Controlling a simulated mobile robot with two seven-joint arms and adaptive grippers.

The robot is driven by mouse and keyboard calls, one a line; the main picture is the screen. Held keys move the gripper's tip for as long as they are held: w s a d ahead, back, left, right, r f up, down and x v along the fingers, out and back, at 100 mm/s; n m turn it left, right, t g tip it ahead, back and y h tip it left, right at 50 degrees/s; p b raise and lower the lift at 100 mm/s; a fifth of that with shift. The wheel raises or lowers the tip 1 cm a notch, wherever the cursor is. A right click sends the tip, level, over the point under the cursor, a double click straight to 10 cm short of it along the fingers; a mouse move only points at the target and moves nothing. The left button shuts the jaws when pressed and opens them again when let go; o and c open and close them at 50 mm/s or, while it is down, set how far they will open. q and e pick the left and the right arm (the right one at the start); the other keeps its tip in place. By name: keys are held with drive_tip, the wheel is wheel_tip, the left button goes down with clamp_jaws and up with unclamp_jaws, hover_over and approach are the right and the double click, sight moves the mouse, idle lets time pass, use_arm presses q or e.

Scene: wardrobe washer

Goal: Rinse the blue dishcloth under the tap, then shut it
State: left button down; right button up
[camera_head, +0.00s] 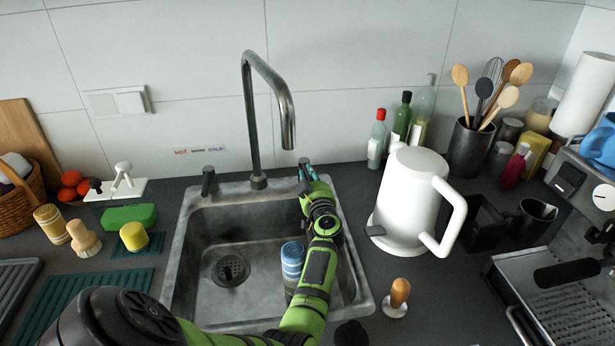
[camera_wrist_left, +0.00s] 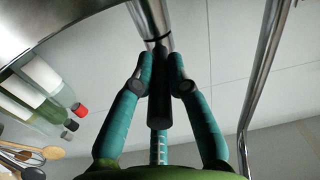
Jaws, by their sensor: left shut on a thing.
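The metal tap (camera_head: 283,100) arches over the sink (camera_head: 205,285), and no water stream shows below its spout. My left gripper (camera_head: 306,174) reaches across the sink's right side to the back rim. In the left wrist view its teal fingers (camera_wrist_left: 161,90) are shut on a dark tap lever (camera_wrist_left: 160,105). A second dark lever (camera_head: 209,181) stands at the sink's back left. A blue-and-white rounded item (camera_head: 292,260) is in the sink, partly behind my arm; I cannot tell whether it is the dishcloth. My right gripper is not in view.
A white kettle (camera_head: 408,195) stands close right of the sink, with bottles (camera_head: 401,118) behind it. A wooden-handled tool (camera_head: 398,297) stands at front right. The sink's left part is clear.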

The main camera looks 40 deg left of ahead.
use_arm(q)
drive_tip(key=shift+w+d+n+g+y, duration=0.2)
drive_tip(key=shift+n+g+y, duration=0.1)
drive_tip(key=shift+n+g, duration=0.15)
drive_tip(key=shift+a, duration=0.1)
drive_tip(key=c, duration=1.2)
unclamp_jaws()
wheel_tip(320, 180, up, 10)
drive_tip(key=shift+r, duration=0.1)
